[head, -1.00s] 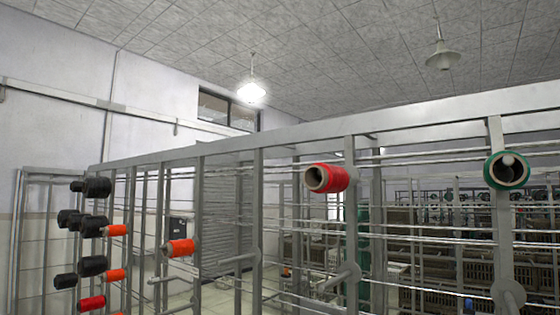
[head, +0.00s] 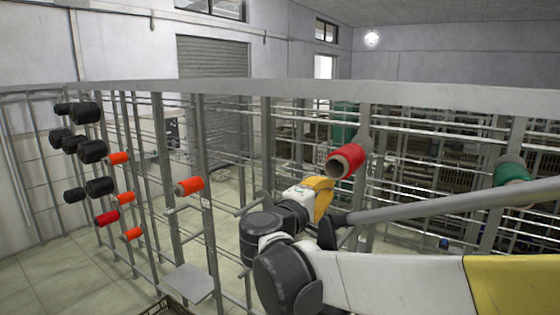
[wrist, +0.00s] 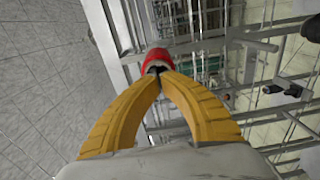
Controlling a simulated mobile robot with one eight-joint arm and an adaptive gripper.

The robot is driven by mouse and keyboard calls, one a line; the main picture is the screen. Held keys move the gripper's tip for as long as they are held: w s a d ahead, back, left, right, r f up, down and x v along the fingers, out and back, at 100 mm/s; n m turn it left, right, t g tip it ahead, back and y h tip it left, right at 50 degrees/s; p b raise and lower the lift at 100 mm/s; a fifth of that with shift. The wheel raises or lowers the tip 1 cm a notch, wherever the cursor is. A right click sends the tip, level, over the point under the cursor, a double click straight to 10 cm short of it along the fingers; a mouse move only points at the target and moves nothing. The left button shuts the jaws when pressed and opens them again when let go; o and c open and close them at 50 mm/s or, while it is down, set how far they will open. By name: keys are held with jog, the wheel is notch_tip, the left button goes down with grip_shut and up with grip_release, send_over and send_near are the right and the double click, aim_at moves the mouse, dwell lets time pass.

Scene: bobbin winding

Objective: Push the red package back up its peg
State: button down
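The red package (head: 345,162) is a hollow-ended cone on the rack upright, right of centre in the head view. Its open end faces toward me and the peg inside cannot be made out. My gripper (head: 323,188), with yellow fingers, is just below and left of it. In the wrist view the red package (wrist: 158,57) lies straight beyond the fingertips. My gripper (wrist: 159,71) has its curved fingers closed together at the tips, with nothing held. Whether the tips touch the package cannot be told.
A green package (head: 511,174) sits on an upright to the right. Orange packages (head: 190,186) and black ones (head: 92,151) hang at left. Bare pegs, thin horizontal rods and the top rail (head: 220,88) surround the arm. Open floor (head: 50,265) lies at lower left.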

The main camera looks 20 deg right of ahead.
aim_at(346, 172)
jog(key=shift+r+x, duration=0.15)
jog(key=shift+x, duration=1.8)
jog(key=shift+r+x, duration=0.1)
jog(key=shift+x, duration=1.9)
jog(key=shift+b+x, duration=0.85)
jog(key=shift+x, duration=3.35)
jog(key=shift+a+r, duration=0.1)
jog(key=shift+v, duration=3.5)
